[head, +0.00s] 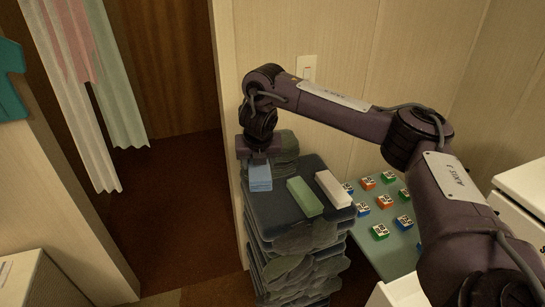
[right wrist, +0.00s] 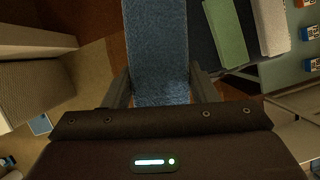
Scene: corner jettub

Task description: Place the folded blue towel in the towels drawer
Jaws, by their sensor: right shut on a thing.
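The folded blue towel (head: 260,178) is at the left edge of the dark stack, beside a green folded towel. In the right wrist view the blue towel (right wrist: 158,45) runs between the two fingers. My right gripper (head: 258,158) points down and is shut on the towel's near part in that view. I cannot tell whether the towel still touches the stack. My left gripper is out of view. No drawer can be clearly told as the towels drawer.
A green towel (head: 305,196) and a white towel (head: 332,189) lie on the dark stack (head: 290,225). A grey-green surface (head: 375,240) at right holds several small coloured boxes. White furniture (head: 525,185) stands at far right. Brown floor (head: 170,190) is open at left.

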